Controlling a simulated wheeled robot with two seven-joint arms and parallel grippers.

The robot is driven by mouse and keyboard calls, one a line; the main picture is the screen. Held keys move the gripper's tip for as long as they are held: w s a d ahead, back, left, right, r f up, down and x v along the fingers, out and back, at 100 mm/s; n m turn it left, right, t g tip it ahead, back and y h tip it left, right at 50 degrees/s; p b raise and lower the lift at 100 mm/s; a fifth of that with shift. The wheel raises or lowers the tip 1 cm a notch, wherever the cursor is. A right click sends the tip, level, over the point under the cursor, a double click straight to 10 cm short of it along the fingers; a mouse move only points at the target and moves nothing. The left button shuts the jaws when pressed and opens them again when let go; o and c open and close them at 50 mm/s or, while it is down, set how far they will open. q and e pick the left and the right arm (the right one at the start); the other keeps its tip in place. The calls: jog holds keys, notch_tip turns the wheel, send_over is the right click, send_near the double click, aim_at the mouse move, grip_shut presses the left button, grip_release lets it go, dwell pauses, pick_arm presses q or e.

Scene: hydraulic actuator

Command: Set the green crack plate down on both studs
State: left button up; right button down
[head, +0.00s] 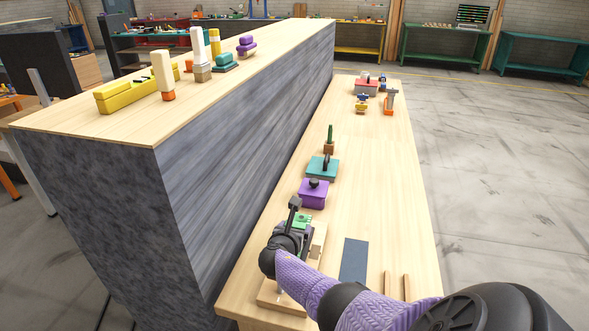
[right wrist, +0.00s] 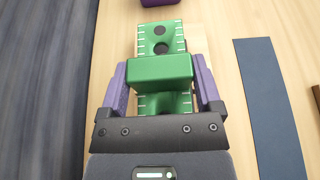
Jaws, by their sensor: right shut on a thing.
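The green crack plate (right wrist: 175,38) has white tick marks along its edges and two dark round spots. I cannot tell whether these are holes or stud tops. A raised green block (right wrist: 160,70) on it sits between the purple fingers of my right gripper (right wrist: 159,76), which is shut on it. In the head view the plate (head: 302,220) shows as a small green patch beyond the dark right gripper (head: 297,222). It is over a pale wooden base (head: 270,294) at the table's near end. The studs, and any gap under the plate, are hidden. My left gripper is out of view.
A blue-grey mat (head: 354,260) and two wooden sticks (head: 387,285) lie to the right. A tall grey-sided counter (head: 240,110) walls off the left.

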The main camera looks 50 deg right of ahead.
jog(key=shift+f, duration=0.1)
jog(key=shift+f+b, duration=1.25)
grip_release()
notch_tip(320, 180, up, 10)
jog(key=p, duration=0.7)
jog(key=shift+f, duration=0.25)
jog(key=shift+r+p, duration=0.35)
jog(key=shift+r, duration=0.05)
jog(key=shift+f, duration=0.1)
